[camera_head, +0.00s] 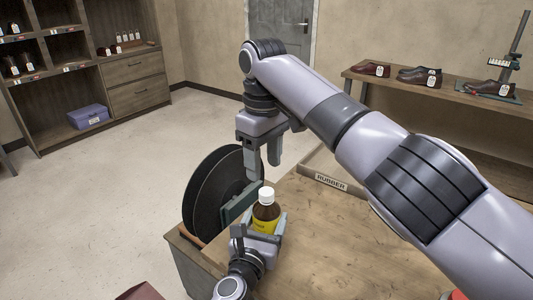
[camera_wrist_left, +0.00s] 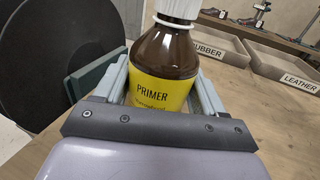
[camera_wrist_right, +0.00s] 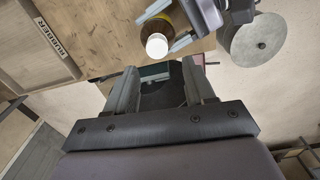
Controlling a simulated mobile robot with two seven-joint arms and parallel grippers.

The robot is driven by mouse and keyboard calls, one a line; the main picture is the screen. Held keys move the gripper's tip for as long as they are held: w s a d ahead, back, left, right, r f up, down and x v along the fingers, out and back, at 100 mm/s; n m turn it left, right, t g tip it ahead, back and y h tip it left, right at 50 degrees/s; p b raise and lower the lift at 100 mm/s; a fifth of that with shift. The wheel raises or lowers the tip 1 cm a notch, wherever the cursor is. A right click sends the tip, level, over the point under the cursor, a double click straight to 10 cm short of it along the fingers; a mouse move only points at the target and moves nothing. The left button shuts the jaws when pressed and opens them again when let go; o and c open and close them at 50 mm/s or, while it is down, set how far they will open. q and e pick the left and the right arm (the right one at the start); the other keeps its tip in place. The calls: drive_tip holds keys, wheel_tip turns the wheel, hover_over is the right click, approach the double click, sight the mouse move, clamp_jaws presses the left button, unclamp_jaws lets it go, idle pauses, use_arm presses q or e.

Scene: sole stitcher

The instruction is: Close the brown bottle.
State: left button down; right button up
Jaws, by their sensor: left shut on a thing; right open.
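The brown bottle (camera_head: 265,213) stands upright over the near left part of the wooden table, with a yellow label reading PRIMER in the left wrist view (camera_wrist_left: 160,93). A white cap (camera_head: 266,195) sits on its neck; I cannot tell how tight it is. The cap also shows in the right wrist view (camera_wrist_right: 157,46). My left gripper (camera_head: 261,230) is shut on the bottle's body, one finger on each side. My right gripper (camera_head: 262,165) is open and empty, pointing down, beyond and above the bottle. Whether the bottle's base touches the table is hidden.
Large dark discs (camera_head: 213,195) and a green block (camera_head: 238,205) stand left of the bottle, close to both grippers. A tray labelled RUBBER (camera_head: 331,183) and a LEATHER tray (camera_wrist_left: 299,81) lie farther back. The table (camera_head: 335,240) right of the bottle is clear.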

sight(267, 191)
drive_tip(key=n, duration=0.6)
drive_tip(key=shift+d+r+n, duration=0.1)
drive_tip(key=shift+r+n, duration=0.2)
drive_tip(key=n, duration=0.4)
drive_tip(key=shift+w+d+r, duration=0.1)
drive_tip(key=shift+r, duration=0.1)
drive_tip(key=n, duration=0.3)
drive_tip(key=shift+r+n, duration=0.1)
drive_tip(key=shift+n, duration=0.3)
drive_tip(key=shift+f, duration=4.05)
drive_tip(key=shift+c, duration=0.3)
clamp_jaws()
